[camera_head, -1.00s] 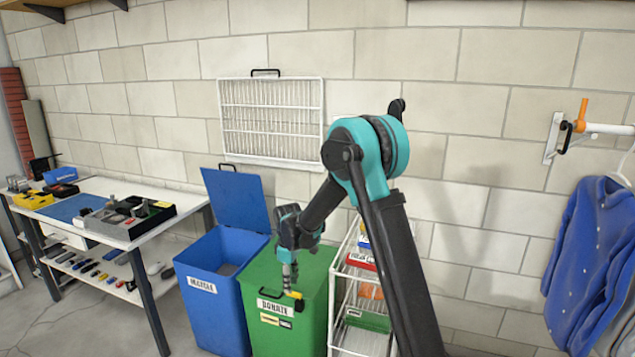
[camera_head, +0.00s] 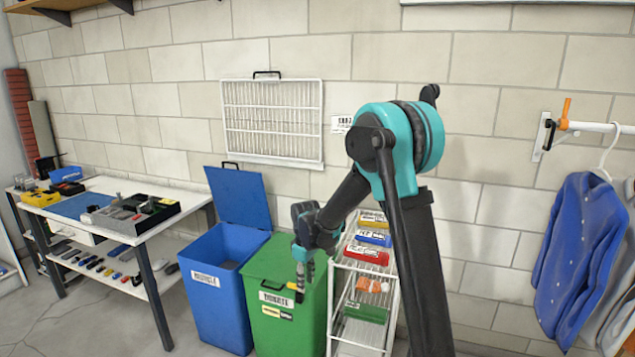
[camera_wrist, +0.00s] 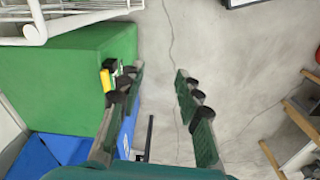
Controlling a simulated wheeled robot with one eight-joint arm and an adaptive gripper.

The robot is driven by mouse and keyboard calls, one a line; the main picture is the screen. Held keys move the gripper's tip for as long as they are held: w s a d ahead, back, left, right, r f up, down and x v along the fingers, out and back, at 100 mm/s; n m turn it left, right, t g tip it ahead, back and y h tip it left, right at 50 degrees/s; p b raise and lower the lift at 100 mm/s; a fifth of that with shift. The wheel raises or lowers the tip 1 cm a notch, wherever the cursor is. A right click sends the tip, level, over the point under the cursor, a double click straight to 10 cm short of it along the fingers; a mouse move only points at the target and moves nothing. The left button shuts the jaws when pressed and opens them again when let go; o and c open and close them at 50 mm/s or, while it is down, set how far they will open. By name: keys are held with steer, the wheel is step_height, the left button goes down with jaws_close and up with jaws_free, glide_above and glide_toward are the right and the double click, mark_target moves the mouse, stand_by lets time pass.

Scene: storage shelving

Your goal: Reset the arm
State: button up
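My gripper (camera_head: 302,280) hangs at the end of my bent arm, in front of the upper part of the green donate bin in the head view. In the wrist view, the two fingers of my gripper (camera_wrist: 157,88) are spread apart with only floor between them. The green bin (camera_head: 305,330) has its lid down; its green surface also fills the upper left of the wrist view (camera_wrist: 50,80). A small yellow and black piece (camera_wrist: 106,80) shows beside the left finger; I cannot tell how it is attached.
A blue bin (camera_head: 215,310) with its lid raised stands left of the green bin. A white wire rack (camera_head: 337,310) with coloured boxes stands right of it. A workbench (camera_head: 110,190) is at left, hanging clothes (camera_head: 580,255) at right. Grey floor (camera_wrist: 240,60) shows below the gripper.

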steer(key=s+d+r+m+t, duration=0.1)
steer(key=s+d+r+m, duration=0.15)
steer(key=s+d, duration=0.35)
steer(key=s+d+r+m+t, duration=0.1)
steer(key=s+d+r+m, duration=0.15)
steer(key=d, duration=0.45)
steer(key=s+d+f+m, duration=0.1)
steer(key=s+d+m, duration=0.2)
steer(key=s+d, duration=0.2)
steer(key=s+d+f+m+t, duration=0.1)
steer(key=s+d+m, duration=0.3)
steer(key=s, duration=0.7)
steer(key=shift+d+f+t, duration=0.3)
steer(key=shift+d, duration=0.2)
steer(key=shift+c, duration=0.3)
